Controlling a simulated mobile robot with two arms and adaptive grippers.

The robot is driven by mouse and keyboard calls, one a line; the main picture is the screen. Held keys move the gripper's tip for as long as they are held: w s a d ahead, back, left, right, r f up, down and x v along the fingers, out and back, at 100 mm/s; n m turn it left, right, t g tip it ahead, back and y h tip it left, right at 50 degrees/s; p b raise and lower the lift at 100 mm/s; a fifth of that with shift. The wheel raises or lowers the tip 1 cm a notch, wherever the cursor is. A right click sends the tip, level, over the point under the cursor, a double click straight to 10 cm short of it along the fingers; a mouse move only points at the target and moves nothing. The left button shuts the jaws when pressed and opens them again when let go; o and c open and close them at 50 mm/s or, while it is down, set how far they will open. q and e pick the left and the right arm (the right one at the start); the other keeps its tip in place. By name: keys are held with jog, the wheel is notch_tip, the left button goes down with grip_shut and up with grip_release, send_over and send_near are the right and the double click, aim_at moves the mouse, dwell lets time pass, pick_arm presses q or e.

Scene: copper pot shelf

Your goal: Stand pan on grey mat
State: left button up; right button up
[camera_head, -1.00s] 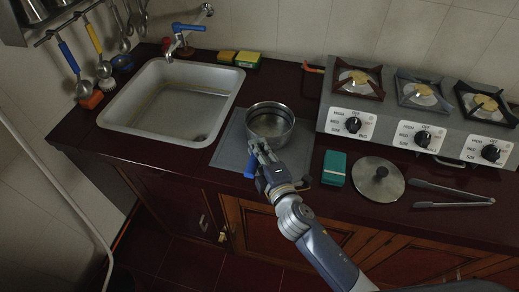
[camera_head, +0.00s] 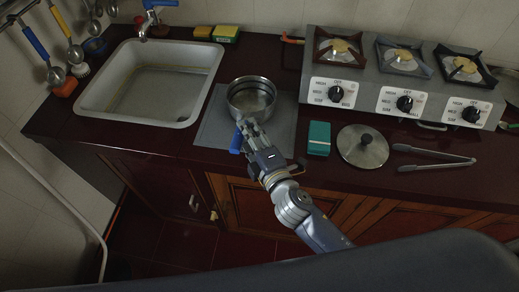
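The pan (camera_head: 240,103) is a round steel pot, open at the top and upright, over the grey mat (camera_head: 210,132) on the counter. From this angle I cannot tell whether its base touches the mat. A blue part (camera_head: 236,143), which looks like its handle, shows at the left side of my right gripper. My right gripper (camera_head: 245,126) is at the pan's near side, its fingers close to the wall and the blue part. The hand hides much of that part, so its grip is unclear. My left gripper is out of view.
The sink (camera_head: 125,105) lies left of the mat. A teal box (camera_head: 319,138), a round lid (camera_head: 350,153) and tongs (camera_head: 440,163) lie to the right. The stove (camera_head: 370,100) stands behind them. Two sponges (camera_head: 225,33) are at the wall.

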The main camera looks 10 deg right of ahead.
jog(key=b+v, duration=0.1)
jog(key=v, duration=0.7)
dwell(0.4)
